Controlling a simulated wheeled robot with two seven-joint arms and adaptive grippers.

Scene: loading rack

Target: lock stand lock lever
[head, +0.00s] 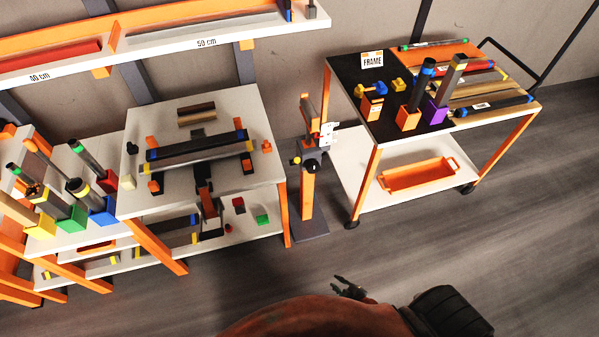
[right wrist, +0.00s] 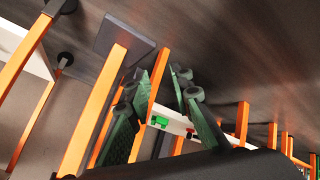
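The stand (head: 308,195) is an orange upright on a dark base plate, between the workbench and the cart. Near its top are a dark clamp-like part, a black round knob (head: 309,166) and a small yellow tip (head: 296,161). I cannot tell which of these is the lock lever or how it is set. In the right wrist view the stand's orange post (right wrist: 96,108) and base plate (right wrist: 124,36) show upside down. My right gripper (head: 350,287) is in front of the stand, apart from it. Its green-padded fingers (right wrist: 160,100) are spread and empty. My left gripper is not in view.
The workbench (head: 255,110) on the left bears dark tubes. The cart (head: 345,165) on the right carries coloured holders and an orange tray (head: 418,175). A wall shelf (head: 160,48) runs along the upper left. The floor (head: 430,230) before the stand is clear.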

